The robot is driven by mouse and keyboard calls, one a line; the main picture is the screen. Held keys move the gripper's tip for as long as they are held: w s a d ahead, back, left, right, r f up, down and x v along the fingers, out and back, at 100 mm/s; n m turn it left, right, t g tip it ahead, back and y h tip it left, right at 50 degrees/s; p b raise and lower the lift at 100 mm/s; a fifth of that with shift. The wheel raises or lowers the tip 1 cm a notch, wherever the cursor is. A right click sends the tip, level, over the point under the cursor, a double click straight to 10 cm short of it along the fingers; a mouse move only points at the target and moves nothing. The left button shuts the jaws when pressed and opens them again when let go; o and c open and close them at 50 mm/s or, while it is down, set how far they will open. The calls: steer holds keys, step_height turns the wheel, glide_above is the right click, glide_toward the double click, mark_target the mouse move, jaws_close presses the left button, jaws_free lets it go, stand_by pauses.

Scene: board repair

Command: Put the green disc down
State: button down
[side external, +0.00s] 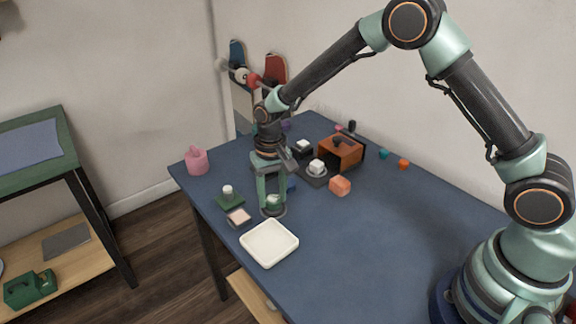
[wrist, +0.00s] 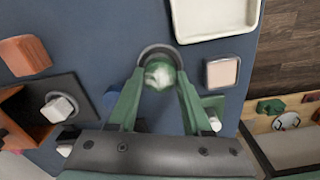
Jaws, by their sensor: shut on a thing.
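My gripper (side external: 272,203) points straight down over the blue table, left of its middle. Its two green fingers are shut on the green disc (wrist: 158,75), which looks pale and shiny between the fingertips in the wrist view. The disc also shows low between the fingers in the side view (side external: 273,200). A dark round ring (wrist: 160,49) shows around and behind the disc, and at the fingertips in the side view. I cannot tell whether the disc touches it or hangs just above it.
A white tray (side external: 269,255) lies just in front, with a small pale pink-topped block (side external: 239,216) and a green base with a white knob (side external: 229,199) to the left. An orange block (side external: 340,186) and an open brown box (side external: 342,153) stand right. The table's front right is clear.

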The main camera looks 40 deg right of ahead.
mark_target(273, 198)
steer(key=shift+f, duration=0.25)
steer(key=shift+f, duration=0.35)
steer(key=shift+c, duration=1.7)
jaws_free()
step_height(273, 198, up, 12)
steer(key=s+d+r+n+t, duration=0.1)
steer(key=s+d+r, duration=0.2)
steer(key=r, duration=0.2)
steer(key=s+d+r+t, duration=0.1)
steer(key=s+d+r, duration=0.2)
steer(key=s+r, duration=0.15)
steer(key=s+d+r+n+t, duration=0.2)
steer(key=s+d, duration=0.3)
steer(key=s, duration=0.5)
steer(key=shift+r+t, duration=0.25)
steer(key=shift+t, duration=0.55)
